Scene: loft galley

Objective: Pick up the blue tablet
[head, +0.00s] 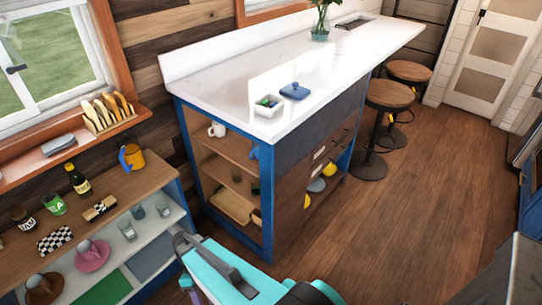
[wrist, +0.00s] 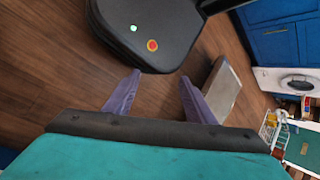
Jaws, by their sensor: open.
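A flat, grey-blue rectangular slab (head: 151,257) lies on the lower level of the shelf unit at the left, beside a green flat slab (head: 106,290). It may be the blue tablet, but I cannot tell for sure. A small dark-blue item with a raised knob (head: 295,91) sits on the white counter. My gripper (wrist: 160,78) is open, its two purple fingers apart with nothing between them. In the head view my arm is at the bottom, just right of the shelf unit. The wrist view shows floor and no blue tablet.
Glasses and a pink item (head: 92,255) stand below. The island (head: 267,200) and stools (head: 388,95) are right of the shelf. Floor (head: 430,170) is open at right.

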